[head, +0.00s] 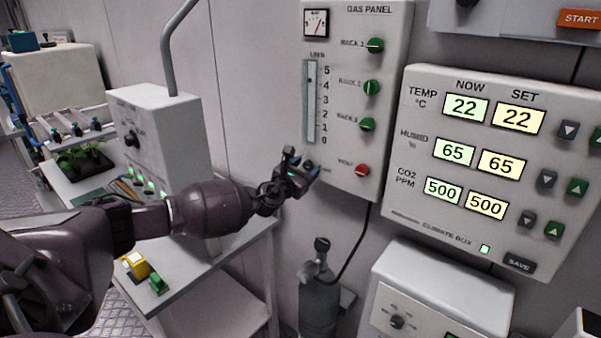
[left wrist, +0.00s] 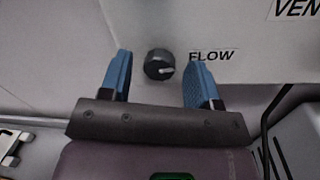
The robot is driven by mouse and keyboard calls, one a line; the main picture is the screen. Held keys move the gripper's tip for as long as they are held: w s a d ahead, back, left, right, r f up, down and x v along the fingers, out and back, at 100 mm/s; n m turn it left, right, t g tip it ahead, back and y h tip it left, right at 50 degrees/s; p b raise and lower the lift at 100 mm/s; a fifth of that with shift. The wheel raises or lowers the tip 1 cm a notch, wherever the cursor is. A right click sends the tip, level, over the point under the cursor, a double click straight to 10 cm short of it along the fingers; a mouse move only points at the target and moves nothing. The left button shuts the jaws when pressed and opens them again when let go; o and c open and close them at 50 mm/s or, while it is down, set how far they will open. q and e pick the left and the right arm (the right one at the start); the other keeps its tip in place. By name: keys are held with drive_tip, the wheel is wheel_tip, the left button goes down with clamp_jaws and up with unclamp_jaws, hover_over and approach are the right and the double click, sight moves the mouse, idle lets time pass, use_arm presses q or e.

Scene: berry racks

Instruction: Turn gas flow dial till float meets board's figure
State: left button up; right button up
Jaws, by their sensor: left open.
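The gas panel (head: 345,150) hangs on the wall. Its clear flow tube (head: 311,115) has a scale from 0 to 5; a small dark mark, seemingly the float (head: 310,80), stands between 4 and 5. The black flow dial (left wrist: 158,64), labelled FLOW, has a pale pointer toward the right in the left wrist view. My left gripper (head: 302,164) is open at the panel's lower left. In the left wrist view its blue fingertips (left wrist: 160,76) stand on either side of the dial, with gaps. In the head view the gripper partly hides the dial. My right gripper is out of view.
Green rack valves (head: 372,87) and a red knob (head: 361,170) sit on the panel, right of the tube. The climate box (head: 400,190) hangs to the right. A gas cylinder (head: 319,295) stands below. A bench (head: 215,270) with a grey box (head: 160,140) is at left.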

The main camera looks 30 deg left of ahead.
use_arm(q)
drive_tip(key=s+b, duration=0.1)
drive_tip(key=s, duration=0.9)
drive_tip(key=shift+s+f, duration=0.3)
drive_tip(key=shift+s, duration=0.1)
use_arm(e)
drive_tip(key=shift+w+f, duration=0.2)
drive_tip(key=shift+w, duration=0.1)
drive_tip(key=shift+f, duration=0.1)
